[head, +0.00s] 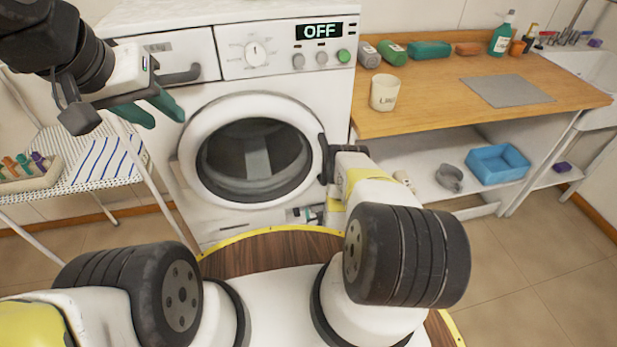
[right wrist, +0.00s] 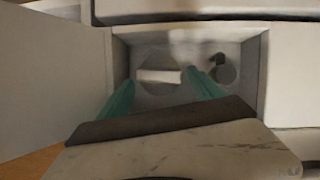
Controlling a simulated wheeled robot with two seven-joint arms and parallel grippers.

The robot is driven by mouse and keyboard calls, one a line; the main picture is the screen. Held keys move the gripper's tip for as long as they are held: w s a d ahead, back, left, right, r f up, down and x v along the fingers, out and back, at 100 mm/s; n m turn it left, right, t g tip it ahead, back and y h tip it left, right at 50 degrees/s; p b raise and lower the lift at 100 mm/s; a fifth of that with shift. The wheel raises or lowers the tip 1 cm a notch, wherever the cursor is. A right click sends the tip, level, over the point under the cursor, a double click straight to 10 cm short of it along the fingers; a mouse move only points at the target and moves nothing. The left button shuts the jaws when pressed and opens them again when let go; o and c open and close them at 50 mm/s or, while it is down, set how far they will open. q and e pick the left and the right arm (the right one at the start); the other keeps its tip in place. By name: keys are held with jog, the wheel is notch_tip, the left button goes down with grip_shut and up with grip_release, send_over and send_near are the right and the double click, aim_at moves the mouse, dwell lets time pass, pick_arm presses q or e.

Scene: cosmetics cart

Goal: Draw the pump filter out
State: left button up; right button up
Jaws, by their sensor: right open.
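The pump filter (right wrist: 158,76) sits in an opened recess low on the washing machine (head: 285,205). Its round grey cap has a pale horizontal grip bar. My right gripper (right wrist: 161,78) is open, with one teal fingertip on each side of the bar; I cannot tell whether they touch it. In the head view my right gripper (head: 308,214) is at the machine's lower right front, and my arm partly hides it and the recess. My left gripper (head: 168,118) is open and empty in front of the machine's upper left.
The open flap (right wrist: 55,85) stands left of the recess, and a small dark hose or plug (right wrist: 221,68) is right of the filter. A wooden counter (head: 430,112) stands at right and a rack (head: 105,165) at left. The machine door (head: 255,160) is closed.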

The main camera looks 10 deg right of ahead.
aim_at(317, 206)
jog(key=shift+x, duration=2.45)
grip_shut()
jog(key=shift+s, duration=0.1)
